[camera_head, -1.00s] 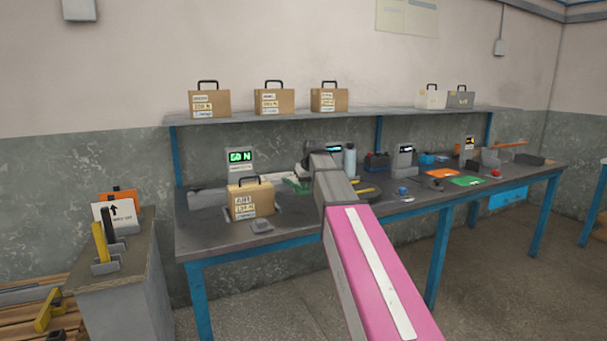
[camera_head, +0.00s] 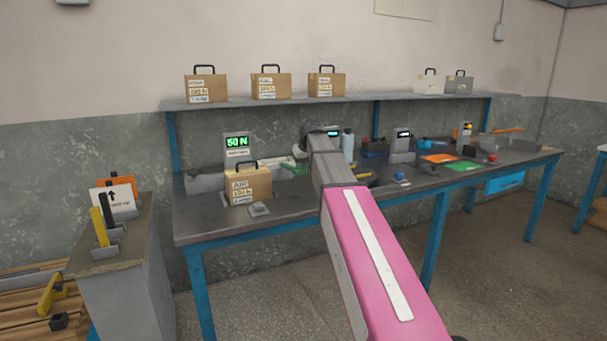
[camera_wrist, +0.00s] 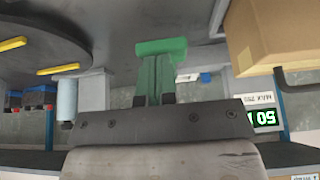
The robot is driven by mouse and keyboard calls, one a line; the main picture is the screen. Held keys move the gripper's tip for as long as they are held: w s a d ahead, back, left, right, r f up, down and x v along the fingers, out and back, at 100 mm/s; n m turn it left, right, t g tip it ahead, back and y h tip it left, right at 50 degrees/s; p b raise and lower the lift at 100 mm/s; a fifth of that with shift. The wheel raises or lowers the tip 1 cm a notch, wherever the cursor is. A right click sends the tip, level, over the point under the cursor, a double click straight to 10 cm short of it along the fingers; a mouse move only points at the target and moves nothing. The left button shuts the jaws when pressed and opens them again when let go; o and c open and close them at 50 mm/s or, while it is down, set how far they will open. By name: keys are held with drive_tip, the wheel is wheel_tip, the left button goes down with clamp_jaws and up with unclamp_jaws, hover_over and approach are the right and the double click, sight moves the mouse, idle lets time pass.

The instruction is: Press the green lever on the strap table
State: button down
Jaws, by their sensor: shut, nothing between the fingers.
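The green lever (camera_wrist: 160,48) shows in the wrist view, where the picture is upside down. In the head view a green part (camera_head: 299,169) shows on the grey strap table (camera_head: 285,211), just left of my arm, which hides much of that area. My fingers are not clear there.
A cardboard case (camera_head: 248,186) with a black handle stands left of the lever, before a display (camera_head: 237,146) reading 50 N. A bottle (camera_head: 348,146) stands behind my arm. More cases line the shelf (camera_head: 355,99). Yellow tools (camera_wrist: 58,68) lie on the table.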

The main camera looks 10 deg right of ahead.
drive_tip(key=v, duration=1)
drive_tip(key=shift+s+r, duration=0.15)
drive_tip(key=shift+s, duration=0.1)
